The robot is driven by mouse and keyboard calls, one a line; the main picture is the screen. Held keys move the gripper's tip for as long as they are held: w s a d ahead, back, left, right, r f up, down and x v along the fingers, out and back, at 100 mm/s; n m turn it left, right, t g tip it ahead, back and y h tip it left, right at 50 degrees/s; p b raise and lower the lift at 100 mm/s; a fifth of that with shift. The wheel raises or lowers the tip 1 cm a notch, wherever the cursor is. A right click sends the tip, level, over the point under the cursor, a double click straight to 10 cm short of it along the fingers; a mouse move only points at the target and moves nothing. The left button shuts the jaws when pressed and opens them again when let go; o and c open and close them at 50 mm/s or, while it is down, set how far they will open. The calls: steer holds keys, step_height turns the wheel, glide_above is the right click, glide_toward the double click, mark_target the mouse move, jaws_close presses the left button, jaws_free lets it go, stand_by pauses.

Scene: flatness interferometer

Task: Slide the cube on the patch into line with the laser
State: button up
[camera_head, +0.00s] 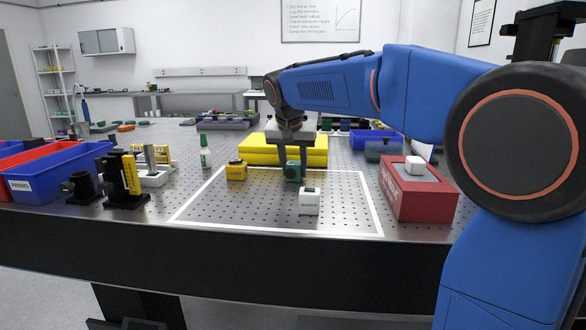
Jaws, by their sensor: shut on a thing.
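A white-outlined patch (255,205) lies on the perforated metal table. My gripper (292,162) points down at the back of the patch and is shut on a teal cube (293,173), which has a dark round face. I cannot tell whether the teal cube touches the table. A yellow cube (236,170) stands to its left, and a white cube (309,202) stands in front of it, both inside the outline. A black and yellow upright device (124,182) stands left of the patch; I cannot tell whether it is the laser. No beam is visible.
A red box (420,198) with a white block on top stands right of the patch. Yellow blocks (258,150) lie behind my gripper. A small bottle (205,152) and a blue bin (50,180) are left. The patch's front left is clear.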

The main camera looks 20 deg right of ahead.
steer(key=o, duration=1.3)
steer(key=shift+r, duration=0.1)
steer(key=v, duration=1.7)
steer(key=shift+a+r, duration=0.1)
steer(key=shift+s, duration=0.15)
